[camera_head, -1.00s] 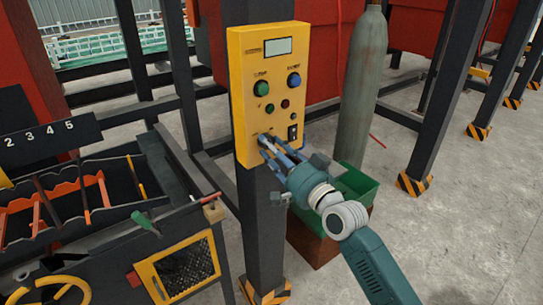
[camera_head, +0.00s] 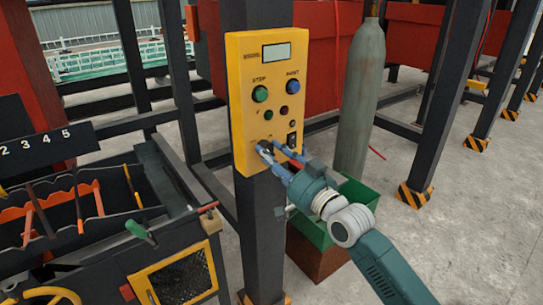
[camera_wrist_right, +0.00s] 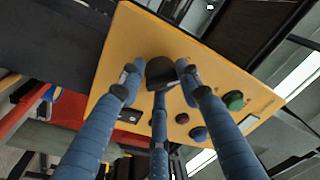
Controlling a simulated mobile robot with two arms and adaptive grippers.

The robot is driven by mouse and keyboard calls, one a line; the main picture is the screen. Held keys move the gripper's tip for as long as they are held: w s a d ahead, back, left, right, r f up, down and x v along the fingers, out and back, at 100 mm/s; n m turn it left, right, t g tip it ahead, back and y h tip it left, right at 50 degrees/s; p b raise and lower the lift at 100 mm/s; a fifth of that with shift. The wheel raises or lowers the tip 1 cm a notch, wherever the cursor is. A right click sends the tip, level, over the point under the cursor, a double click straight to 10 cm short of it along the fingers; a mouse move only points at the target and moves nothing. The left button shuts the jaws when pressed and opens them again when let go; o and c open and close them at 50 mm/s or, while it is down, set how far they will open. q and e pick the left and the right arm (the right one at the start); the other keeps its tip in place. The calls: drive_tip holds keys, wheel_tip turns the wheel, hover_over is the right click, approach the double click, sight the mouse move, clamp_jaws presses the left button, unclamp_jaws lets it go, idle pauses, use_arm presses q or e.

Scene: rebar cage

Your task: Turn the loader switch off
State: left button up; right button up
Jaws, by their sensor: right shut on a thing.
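A yellow control panel (camera_head: 243,100) is fixed to a dark post. At its lower left is a black knob (camera_wrist_right: 162,73), which I take to be the loader switch; its label is not readable. My right gripper (camera_head: 275,150) has its three blue fingers around this knob and is shut on it. In the right wrist view my right gripper (camera_wrist_right: 159,82) has fingertips on both sides of the knob and one below it. The fingers partly hide the knob in the head view. My left gripper is not in view.
The panel also carries a green button (camera_head: 260,94), a blue button (camera_head: 293,87), small buttons and a black rocker switch (camera_head: 292,139). A grey gas cylinder (camera_head: 357,100) and a green box (camera_head: 358,192) stand to the right. A machine with slots (camera_head: 60,205) is at left.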

drive_tip(key=shift+r, duration=0.1)
drive_tip(key=o, duration=1.1)
drive_tip(key=v, duration=1.2)
